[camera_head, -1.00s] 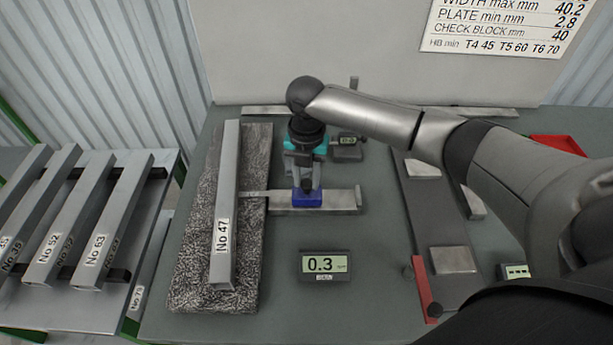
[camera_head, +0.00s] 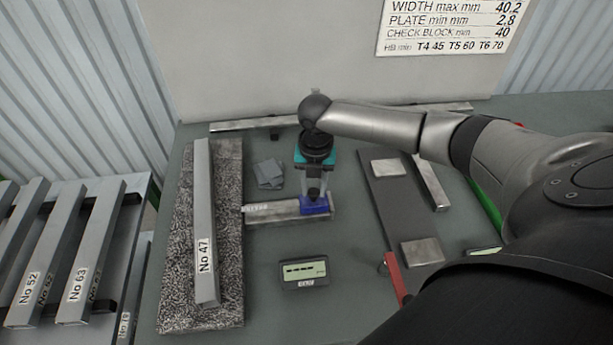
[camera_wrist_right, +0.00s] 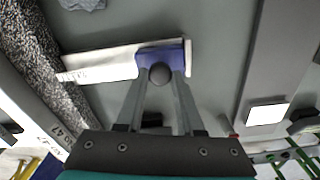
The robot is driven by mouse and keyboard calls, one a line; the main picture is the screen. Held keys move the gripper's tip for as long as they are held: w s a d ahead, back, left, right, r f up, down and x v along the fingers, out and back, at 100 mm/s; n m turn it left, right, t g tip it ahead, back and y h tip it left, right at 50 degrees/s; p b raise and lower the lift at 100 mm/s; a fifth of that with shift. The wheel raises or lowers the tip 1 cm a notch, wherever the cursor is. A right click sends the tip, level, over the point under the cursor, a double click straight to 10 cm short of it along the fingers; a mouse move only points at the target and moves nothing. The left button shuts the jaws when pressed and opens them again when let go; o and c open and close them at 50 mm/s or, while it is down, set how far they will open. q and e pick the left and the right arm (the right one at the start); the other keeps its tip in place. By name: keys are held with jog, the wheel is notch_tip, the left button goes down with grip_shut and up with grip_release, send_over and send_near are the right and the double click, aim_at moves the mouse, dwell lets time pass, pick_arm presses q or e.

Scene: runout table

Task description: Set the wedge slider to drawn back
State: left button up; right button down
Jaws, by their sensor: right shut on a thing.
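The wedge slider is a blue block (camera_head: 315,207) at the right end of a pale metal bar (camera_head: 275,213). The bar's lettered left end reaches the dark speckled slab under the No 47 bar. My right gripper (camera_head: 316,195) comes down from above and is shut on the blue slider. In the right wrist view the fingers (camera_wrist_right: 160,75) close on a dark round knob on the blue slider (camera_wrist_right: 176,55), at the right end of the bar (camera_wrist_right: 105,62). My left gripper is not in view.
The No 47 bar (camera_head: 204,220) lies on the speckled slab (camera_head: 172,285) to the left. A readout (camera_head: 304,270) in front shows dashes. Grey plates (camera_head: 268,173) lie left of my gripper. A long dark plate with metal blocks (camera_head: 421,252) and a red handle (camera_head: 396,280) stand right.

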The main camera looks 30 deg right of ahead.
aim_at(316, 191)
jog(key=shift+d, duration=0.3)
jog(key=c, duration=0.5)
grip_release()
jog(key=shift+a, duration=0.1)
jog(key=shift+r, duration=0.1)
notch_tip(316, 191, up, 15)
jog(key=shift+r, duration=0.1)
jog(key=shift+s, duration=0.1)
